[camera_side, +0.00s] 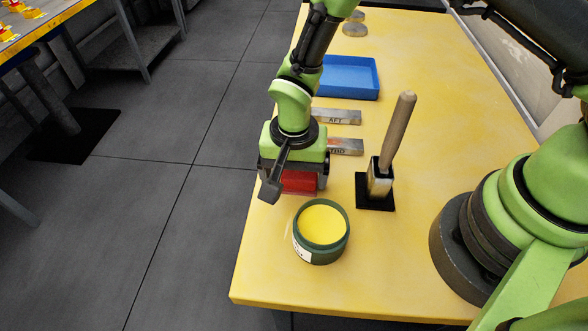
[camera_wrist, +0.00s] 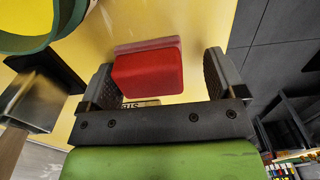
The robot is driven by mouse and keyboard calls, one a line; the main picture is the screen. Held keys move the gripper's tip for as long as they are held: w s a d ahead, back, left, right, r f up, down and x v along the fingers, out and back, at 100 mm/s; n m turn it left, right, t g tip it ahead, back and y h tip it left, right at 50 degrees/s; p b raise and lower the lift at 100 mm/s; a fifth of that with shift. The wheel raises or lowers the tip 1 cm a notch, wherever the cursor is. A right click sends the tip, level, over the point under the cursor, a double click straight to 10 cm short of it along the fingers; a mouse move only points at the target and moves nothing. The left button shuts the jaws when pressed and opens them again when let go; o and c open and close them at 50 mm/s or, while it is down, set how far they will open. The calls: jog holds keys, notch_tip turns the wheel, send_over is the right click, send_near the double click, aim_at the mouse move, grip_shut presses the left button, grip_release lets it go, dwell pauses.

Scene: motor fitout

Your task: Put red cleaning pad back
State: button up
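The red cleaning pad (camera_side: 299,181) is a small block directly under my gripper (camera_side: 292,186), near the left edge of the yellow table. In the wrist view the pad (camera_wrist: 148,73) sits between the two dark fingers of my gripper (camera_wrist: 162,78). A clear gap shows between the pad and the right finger; the left finger is close to the pad's side. The gripper looks open around it. A paler pink strip shows along the pad's far edge. The side view does not show whether the pad touches the table.
An open green tin with yellow contents (camera_side: 322,225) stands just in front of the gripper. A wooden-handled tool (camera_side: 398,130) stands upright in a black-based holder (camera_side: 375,192) to the right. Lettered metal plates (camera_side: 340,116) and a blue tray (camera_side: 348,78) lie behind.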

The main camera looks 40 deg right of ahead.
notch_tip(320, 180, up, 12)
jog(key=shift+r, duration=0.25)
dwell(0.4)
jog(key=s+d+r+n+t+y, duration=0.1)
jog(key=s+d+r+t, duration=0.15)
jog(key=r, duration=0.25)
jog(key=s+d+r+n+t, duration=0.1)
jog(key=s+d+r, duration=0.25)
jog(key=r, duration=0.25)
jog(key=s+d+r+n+t+y, duration=0.1)
jog(key=s+d+r, duration=0.1)
jog(key=d+r, duration=0.25)
jog(key=s+d+r+n+t, duration=0.1)
jog(key=s+r+n+t, duration=0.1)
jog(key=s, duration=0.4)
jog(key=shift+s+d+t, duration=0.35)
